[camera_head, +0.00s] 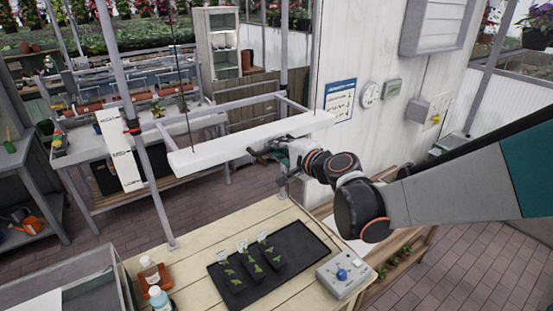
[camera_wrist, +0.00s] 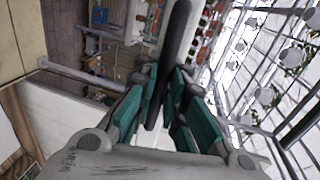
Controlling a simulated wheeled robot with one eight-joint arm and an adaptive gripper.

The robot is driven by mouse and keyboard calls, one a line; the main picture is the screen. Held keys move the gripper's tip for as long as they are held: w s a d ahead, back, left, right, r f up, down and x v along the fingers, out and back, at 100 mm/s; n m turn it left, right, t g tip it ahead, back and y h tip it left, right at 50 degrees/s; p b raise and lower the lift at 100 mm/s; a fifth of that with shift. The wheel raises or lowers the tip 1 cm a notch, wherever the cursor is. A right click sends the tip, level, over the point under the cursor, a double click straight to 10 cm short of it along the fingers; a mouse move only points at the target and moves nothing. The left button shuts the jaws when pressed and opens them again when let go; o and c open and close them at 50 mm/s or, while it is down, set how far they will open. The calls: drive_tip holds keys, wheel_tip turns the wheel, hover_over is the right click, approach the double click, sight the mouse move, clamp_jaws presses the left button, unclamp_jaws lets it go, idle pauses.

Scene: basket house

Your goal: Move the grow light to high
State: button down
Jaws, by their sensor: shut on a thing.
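The grow light (camera_head: 215,150) is a long white bar hanging on thin cords over the wooden bench, tilted in the picture with its right end higher. My gripper (camera_head: 268,151) is at the front lower side of the light, right of its middle. In the wrist view my gripper (camera_wrist: 165,100) has its teal finger pads closed about a dark bar (camera_wrist: 180,35), which seems to be the light's handle. The fingers hide part of the handle. Below, a black tray (camera_head: 290,243) holds several small seedlings (camera_head: 257,265).
A control box with a blue knob (camera_head: 342,274) stands right of the tray. Bottles (camera_head: 150,269) stand at the bench's left. A grey upright post (camera_head: 150,170) rises beside the light's left end. A white wall (camera_head: 355,140) stands behind my arm.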

wheel_tip(320, 180, up, 5)
drive_tip(key=shift+r+p, duration=0.1)
drive_tip(key=shift+p, duration=0.9)
drive_tip(key=shift+w+r, duration=0.1)
drive_tip(key=c, duration=1.9)
unclamp_jaws()
drive_tip(key=shift+c, duration=0.2)
drive_tip(key=shift+o, duration=1.3)
drive_tip(key=shift+s+d+r, duration=0.1)
drive_tip(key=shift+s+r, duration=0.05)
drive_tip(key=shift+s, duration=0.2)
drive_tip(key=shift+w, duration=0.2)
drive_tip(key=v, duration=1.2)
